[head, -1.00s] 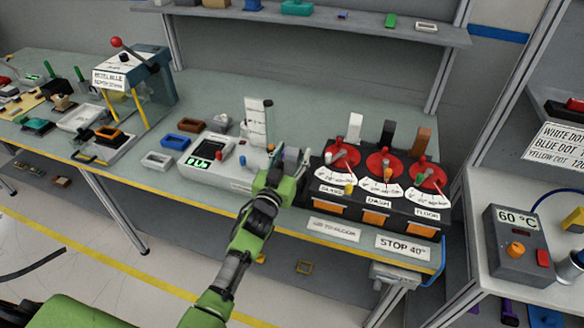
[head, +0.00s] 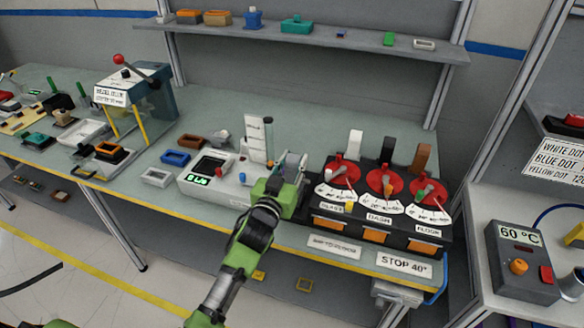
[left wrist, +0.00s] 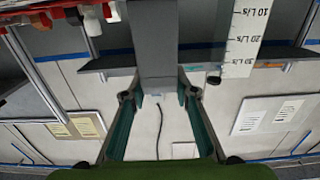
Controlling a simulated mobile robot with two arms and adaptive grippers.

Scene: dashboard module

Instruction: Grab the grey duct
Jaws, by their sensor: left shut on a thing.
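The grey duct (left wrist: 157,45) shows in the left wrist view as a straight, plain grey bar between the two fingers. My left gripper (left wrist: 159,95) is shut on it, with a finger on either side. In the head view my left gripper (head: 291,168) is at the bench between the white flow unit and the black dial panel. There its fingers and wrist hide most of the duct, and I cannot pick the duct out clearly. My right gripper is not in view.
The white flow unit (head: 222,184) and its upright scale (head: 256,140) stand left of the gripper. The black panel (head: 395,235) with red dials and three upright blocks stands close on the right. A shelf (head: 330,44) runs behind.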

